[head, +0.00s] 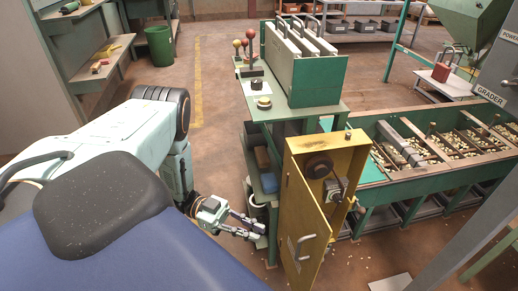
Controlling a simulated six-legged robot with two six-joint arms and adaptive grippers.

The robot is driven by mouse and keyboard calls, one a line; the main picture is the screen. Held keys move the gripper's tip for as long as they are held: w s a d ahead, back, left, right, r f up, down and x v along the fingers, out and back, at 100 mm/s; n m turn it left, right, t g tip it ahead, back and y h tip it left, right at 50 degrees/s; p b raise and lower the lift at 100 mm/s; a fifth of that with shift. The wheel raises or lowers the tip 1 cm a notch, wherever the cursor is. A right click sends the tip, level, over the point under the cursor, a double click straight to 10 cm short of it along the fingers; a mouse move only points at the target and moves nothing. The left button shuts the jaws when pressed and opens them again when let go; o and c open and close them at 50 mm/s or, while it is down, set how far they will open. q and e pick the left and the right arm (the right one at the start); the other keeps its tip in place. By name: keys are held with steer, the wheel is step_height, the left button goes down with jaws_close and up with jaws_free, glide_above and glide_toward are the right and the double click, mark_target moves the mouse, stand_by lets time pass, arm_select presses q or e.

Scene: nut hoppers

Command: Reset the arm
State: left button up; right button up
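My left arm (125,130) comes in from the left and bends down at the elbow. My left gripper (254,232) hangs low, left of the yellow cabinet. Its two fingers point right and show a gap between them, with nothing seen held. My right gripper is not in view.
The yellow cabinet (352,155) stands with its door (303,225) swung open close to my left gripper. Behind it is a green bench (325,110) with levers and upright panels. A green sorting trough (440,180) with nuts runs right. Open floor (225,110) lies beyond my arm, with a green bin (160,46).

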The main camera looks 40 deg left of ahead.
arm_select(q)
step_height(320, 180, down, 12)
steer(key=w+d+n+t+y, duration=0.3)
steer(key=n+t+y, duration=0.1)
steer(key=n+y, duration=0.75)
steer(key=s+d+n+g+y, duration=0.35)
steer(key=s+g, duration=0.25)
steer(key=s, duration=0.6)
steer(key=s+r+g+y, duration=0.2)
steer(key=s+r, duration=0.3)
steer(key=s, duration=0.2)
steer(key=shift+r+g, duration=0.3)
